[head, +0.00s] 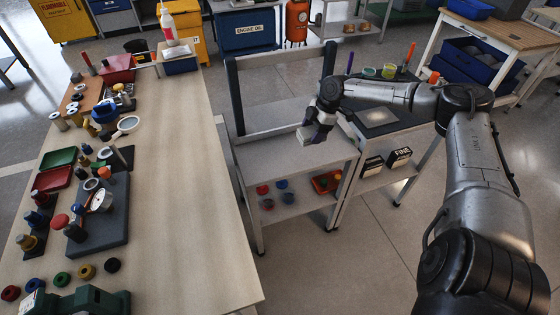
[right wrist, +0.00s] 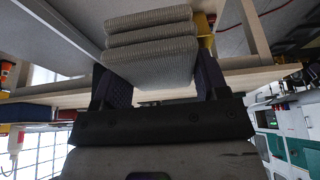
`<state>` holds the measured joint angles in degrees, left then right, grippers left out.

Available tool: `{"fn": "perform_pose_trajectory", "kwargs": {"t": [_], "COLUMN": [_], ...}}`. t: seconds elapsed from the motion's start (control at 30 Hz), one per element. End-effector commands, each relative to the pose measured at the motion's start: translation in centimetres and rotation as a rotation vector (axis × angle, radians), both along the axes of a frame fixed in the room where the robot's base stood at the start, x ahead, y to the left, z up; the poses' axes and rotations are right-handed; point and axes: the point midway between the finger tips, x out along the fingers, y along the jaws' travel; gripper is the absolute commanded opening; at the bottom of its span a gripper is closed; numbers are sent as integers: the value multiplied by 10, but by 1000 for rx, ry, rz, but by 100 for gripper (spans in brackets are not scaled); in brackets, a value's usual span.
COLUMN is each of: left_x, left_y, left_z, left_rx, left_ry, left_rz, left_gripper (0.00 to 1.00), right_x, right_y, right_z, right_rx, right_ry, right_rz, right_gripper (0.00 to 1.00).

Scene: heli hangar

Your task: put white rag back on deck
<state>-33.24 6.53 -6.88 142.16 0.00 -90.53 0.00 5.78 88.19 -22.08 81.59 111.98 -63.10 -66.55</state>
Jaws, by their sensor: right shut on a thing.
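The white rag (head: 305,135) is a small folded pale cloth over the top deck of a grey cart (head: 270,153). In the right wrist view the rag (right wrist: 150,48) shows as a ribbed, folded stack between two dark fingers. My right gripper (head: 314,135) is shut on the rag, reaching in from the right; it also shows in the right wrist view (right wrist: 158,88). I cannot tell whether the rag touches the deck. The deck around it looks bare. My left gripper is not in view.
The cart's lower shelf (head: 290,205) holds small coloured items and an orange tray (head: 326,182). A dark-topped cart (head: 398,122) adjoins on the right with cups and a screwdriver. A long workbench (head: 180,190) crowded with tools stands at left. The cart has a dark raised back frame (head: 232,95).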

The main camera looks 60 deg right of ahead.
Motion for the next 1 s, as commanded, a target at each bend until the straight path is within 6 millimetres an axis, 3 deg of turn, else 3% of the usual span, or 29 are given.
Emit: {"fn": "perform_pose_trajectory", "kwargs": {"t": [0.07, 0.5, 0.7, 0.87, 1.0], "left_x": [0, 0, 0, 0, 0], "left_y": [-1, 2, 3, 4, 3], "left_z": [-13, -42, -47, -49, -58], "left_rx": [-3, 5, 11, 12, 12], "left_ry": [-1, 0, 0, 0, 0], "left_rz": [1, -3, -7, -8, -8], "left_gripper": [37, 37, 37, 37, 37], "right_x": [12, 71, 83, 85, 85], "right_y": [9, 54, 63, 64, 64], "right_z": [-12, -54, -63, -66, -80], "right_rx": [7, 2, 1, -1, 0], "right_ry": [-9, -5, -2, -1, 1], "right_rz": [1, 0, -2, -2, -2], "right_gripper": [48, 48, 48, 48, 48]}}
